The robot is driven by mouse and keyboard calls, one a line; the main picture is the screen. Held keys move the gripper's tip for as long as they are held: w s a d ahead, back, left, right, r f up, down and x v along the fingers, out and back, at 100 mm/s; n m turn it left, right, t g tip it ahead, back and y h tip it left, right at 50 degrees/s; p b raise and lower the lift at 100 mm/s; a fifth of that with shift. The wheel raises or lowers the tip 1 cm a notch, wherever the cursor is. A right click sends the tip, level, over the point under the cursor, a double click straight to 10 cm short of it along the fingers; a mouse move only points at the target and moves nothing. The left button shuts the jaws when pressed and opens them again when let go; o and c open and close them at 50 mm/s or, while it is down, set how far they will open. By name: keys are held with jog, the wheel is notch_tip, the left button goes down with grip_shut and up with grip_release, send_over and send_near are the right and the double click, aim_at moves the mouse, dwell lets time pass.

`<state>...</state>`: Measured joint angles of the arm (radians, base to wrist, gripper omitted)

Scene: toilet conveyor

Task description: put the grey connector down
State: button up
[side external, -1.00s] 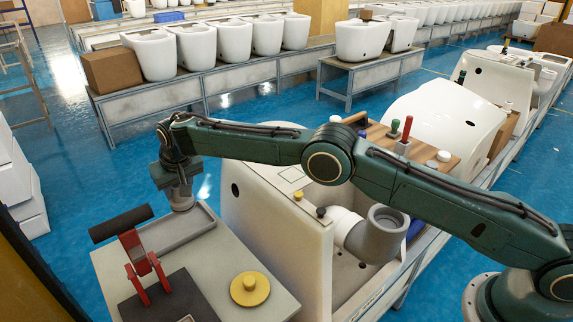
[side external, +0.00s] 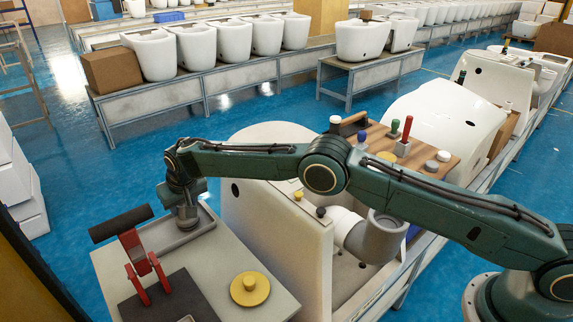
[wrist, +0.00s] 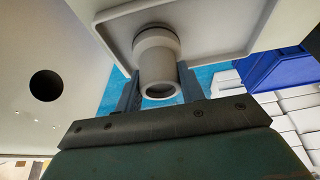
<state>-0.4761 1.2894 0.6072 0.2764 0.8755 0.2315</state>
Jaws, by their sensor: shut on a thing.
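The grey connector (wrist: 158,65) is a short tube with a wider collar, seen between my two fingers in the wrist view. My gripper (wrist: 160,88) is shut on it. In the side external view my gripper (side external: 186,212) is low over the shallow grey tray (side external: 180,239), near its back end, and largely hides the connector. In the wrist view the connector's collared end is against or very close to the tray (wrist: 215,42); I cannot tell whether it touches.
The tray lies on a pale bench (side external: 235,262) with a red clamp (side external: 138,255) and a yellow round knob (side external: 250,289). A white toilet (side external: 285,215) with a grey elbow pipe (side external: 378,237) stands close on the right. The tray's front part is clear.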

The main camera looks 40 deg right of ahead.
jog(key=shift+f, duration=0.1)
jog(key=o, duration=1)
jog(key=v, duration=1.2)
dwell(0.4)
